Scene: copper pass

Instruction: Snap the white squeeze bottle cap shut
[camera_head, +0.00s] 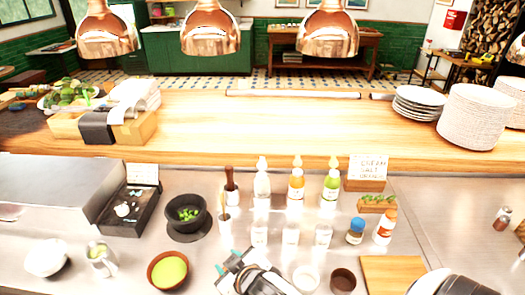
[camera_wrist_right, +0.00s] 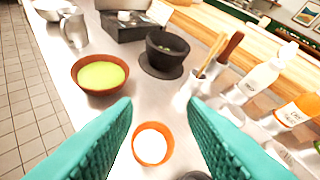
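The white squeeze bottle (camera_head: 262,184) stands upright on the steel counter, left of the orange and green bottles. It also shows in the right wrist view (camera_wrist_right: 262,76), at the right. Its pale top is too small to tell whether the cap is open or shut. My right gripper (camera_head: 227,260) is in front of the bottle and to its left, apart from it. In the right wrist view its two teal fingers (camera_wrist_right: 160,108) are spread with nothing between them. My left gripper is not in view.
An orange ramekin with white contents (camera_wrist_right: 153,147) lies below the open fingers. Clear jars (camera_head: 290,235) stand before the bottles. Copper lamps (camera_head: 210,30) hang above.

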